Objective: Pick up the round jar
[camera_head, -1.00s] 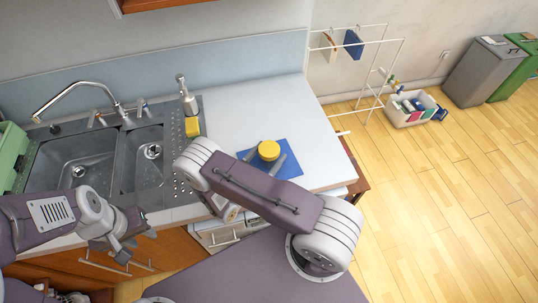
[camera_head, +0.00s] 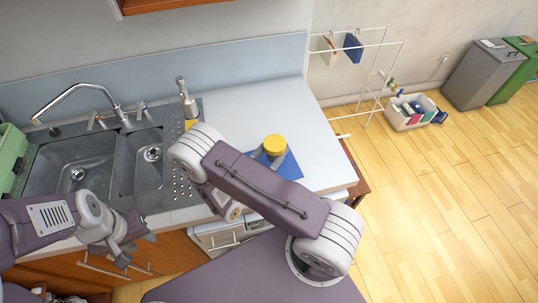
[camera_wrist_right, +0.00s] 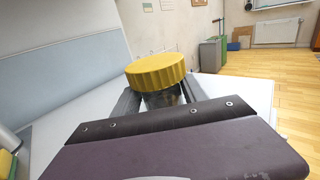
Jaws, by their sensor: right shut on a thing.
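The round jar (camera_head: 274,146) has a yellow lid and shows above the blue mat (camera_head: 289,166) on the white counter. It also shows in the right wrist view (camera_wrist_right: 156,72), with its ribbed yellow lid upright and its clear body partly hidden below. My right gripper (camera_head: 268,157) is shut on the jar, with a finger on each side of its body. The jar seems held above the mat, but the gap under it is hidden by my right arm. My left gripper (camera_head: 134,238) hangs in front of the sink, away from the jar, with its fingers apart and empty.
The double sink (camera_head: 72,165) with a faucet (camera_head: 77,98) is at the left. A soap dispenser (camera_head: 187,98) stands at its back right corner. The white counter (camera_head: 240,105) is clear behind the jar. A white rack (camera_head: 365,80) stands beyond the counter's right end.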

